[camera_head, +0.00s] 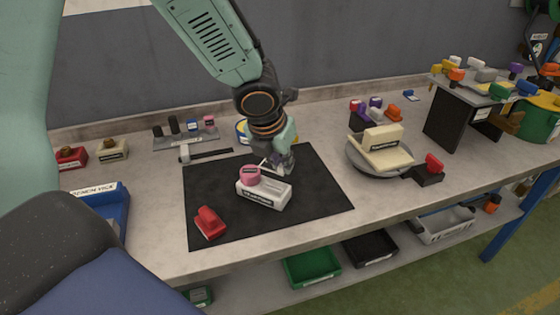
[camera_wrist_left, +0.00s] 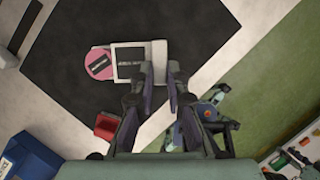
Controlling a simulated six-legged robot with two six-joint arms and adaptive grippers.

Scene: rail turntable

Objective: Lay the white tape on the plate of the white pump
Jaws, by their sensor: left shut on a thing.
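A white block with a dark label (camera_head: 263,193), which I take for the white pump, sits on the black mat. A pink round piece (camera_head: 249,175) is against its far side. The wrist view also shows the white block (camera_wrist_left: 128,63) and the pink piece (camera_wrist_left: 99,63). My left gripper (camera_head: 270,165) is just behind and above the block in the head view. In the wrist view my left gripper (camera_wrist_left: 161,68) is shut on a pale piece (camera_wrist_left: 160,50), seemingly the white tape; its shape and any contact with the block are unclear. My right gripper is not in view.
A red piece (camera_head: 209,223) lies on the black mat (camera_head: 320,190) near its front left. A grey turntable (camera_head: 365,164) with a cream labelled block (camera_head: 382,145) stands to the right. The mat's right side is clear.

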